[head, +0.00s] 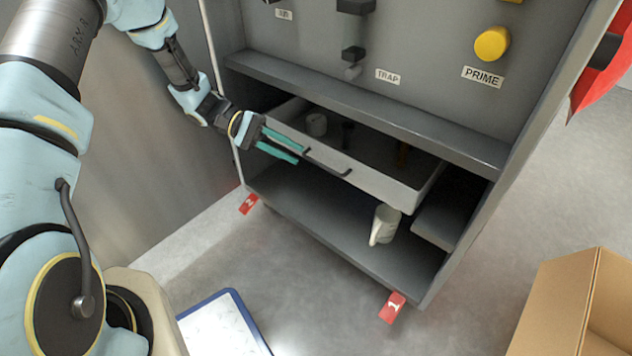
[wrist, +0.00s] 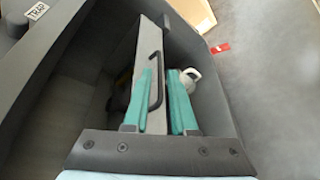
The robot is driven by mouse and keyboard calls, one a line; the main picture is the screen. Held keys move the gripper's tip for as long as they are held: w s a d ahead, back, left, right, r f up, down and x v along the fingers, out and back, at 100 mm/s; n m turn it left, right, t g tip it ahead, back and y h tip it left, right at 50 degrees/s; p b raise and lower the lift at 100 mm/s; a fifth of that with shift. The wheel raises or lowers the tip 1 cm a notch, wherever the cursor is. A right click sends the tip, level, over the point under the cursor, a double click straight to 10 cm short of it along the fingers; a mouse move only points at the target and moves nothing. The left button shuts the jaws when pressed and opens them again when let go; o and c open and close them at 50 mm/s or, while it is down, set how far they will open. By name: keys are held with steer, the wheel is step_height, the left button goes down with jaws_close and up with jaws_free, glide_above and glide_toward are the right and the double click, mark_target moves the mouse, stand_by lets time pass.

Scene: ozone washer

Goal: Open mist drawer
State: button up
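The mist drawer (head: 345,165) is a light grey tray in the cabinet, and it stands partly pulled out. Its dark bar handle (head: 328,164) runs along the front face. My gripper (head: 300,153) has teal fingers at the left end of the handle. The fingers are apart, with a gap between them. A pale cup and small dark items lie inside the drawer.
A white mug (head: 384,225) stands on the lower shelf (head: 330,222) below the drawer. The cabinet panel above has a yellow PRIME knob (head: 492,43). A cardboard box (head: 560,300) is at the lower right, and a blue-edged board (head: 222,325) lies on the floor.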

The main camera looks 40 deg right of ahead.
mark_target(320, 164)
steer(key=shift+h, duration=0.3)
steer(key=x, duration=0.3)
steer(key=f+b+x, duration=0.1)
steer(key=x, duration=0.1)
steer(key=w+d+b+x, duration=0.1)
steer(key=x, duration=0.2)
steer(key=shift+s+d+f, duration=0.15)
steer(key=shift+s+f, duration=0.1)
steer(key=shift+f, duration=0.05)
jaws_close()
stand_by(1.0)
